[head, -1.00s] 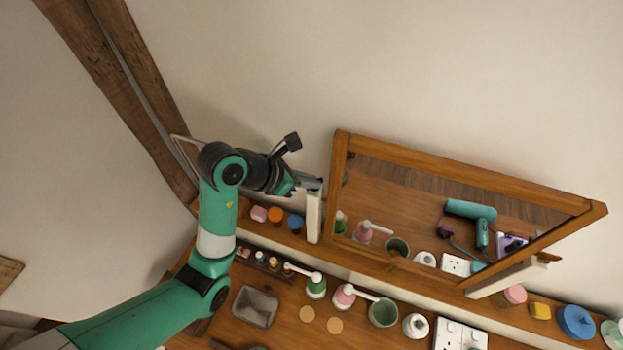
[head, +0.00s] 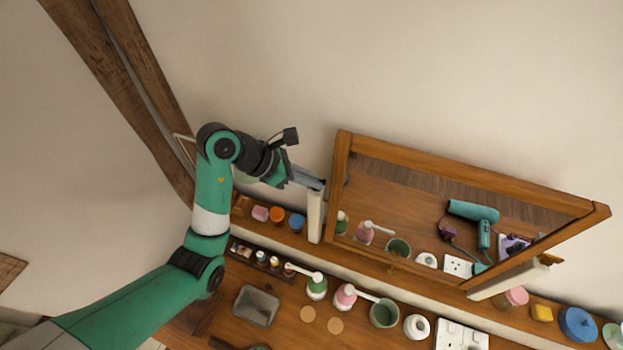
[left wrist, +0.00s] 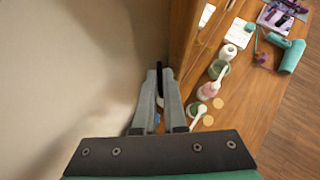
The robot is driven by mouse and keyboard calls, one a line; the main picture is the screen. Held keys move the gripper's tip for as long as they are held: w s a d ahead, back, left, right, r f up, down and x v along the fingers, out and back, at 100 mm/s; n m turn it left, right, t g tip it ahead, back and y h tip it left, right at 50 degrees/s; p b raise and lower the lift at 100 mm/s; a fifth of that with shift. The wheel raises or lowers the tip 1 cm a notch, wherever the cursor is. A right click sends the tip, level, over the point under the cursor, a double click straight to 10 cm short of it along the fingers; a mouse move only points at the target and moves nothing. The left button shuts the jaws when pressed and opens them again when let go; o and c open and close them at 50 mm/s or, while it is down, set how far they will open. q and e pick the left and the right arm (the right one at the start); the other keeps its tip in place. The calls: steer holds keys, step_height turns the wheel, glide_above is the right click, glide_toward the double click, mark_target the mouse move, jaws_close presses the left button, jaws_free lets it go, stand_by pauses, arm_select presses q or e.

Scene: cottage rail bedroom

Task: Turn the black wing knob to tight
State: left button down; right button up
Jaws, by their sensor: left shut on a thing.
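The black wing knob (left wrist: 160,72) shows as a dark sliver between the fingertips in the left wrist view. It sits at the side of the wood-framed tilting mirror (head: 470,173), by the top of the pale left support post (head: 315,215). My left gripper (head: 322,185) reaches in from the left and is shut on the knob; its fingertips (left wrist: 162,78) hide most of it. I cannot read the knob's tightness or any mark. My right gripper is not in view.
Small coloured pots, among them a blue one (head: 297,222), stand on the shelf just below my gripper. Pump bottles (head: 317,287), a green cup (head: 384,313) and a grey tray (head: 256,306) stand on the wooden top. The wall behind is bare.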

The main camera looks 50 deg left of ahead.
arm_select(q)
steer(key=m+g+h, duration=0.1)
steer(key=m, duration=0.1)
steer(key=m+g+h+b, duration=0.1)
steer(key=m, duration=0.1)
steer(key=shift+w+a+m+h, duration=0.2)
steer(key=shift+m+h, duration=0.1)
steer(key=shift+h, duration=0.1)
steer(key=shift+w+r+m+g+h+p, duration=0.1)
steer(key=shift+m+g+h+p, duration=0.25)
steer(key=shift+m+g, duration=0.45)
steer(key=shift+m+g+h, duration=0.25)
steer(key=shift+m+g, duration=0.05)
steer(key=shift+m, duration=0.3)
steer(key=c, duration=1)
jaws_free()
steer(key=shift+w, duration=0.1)
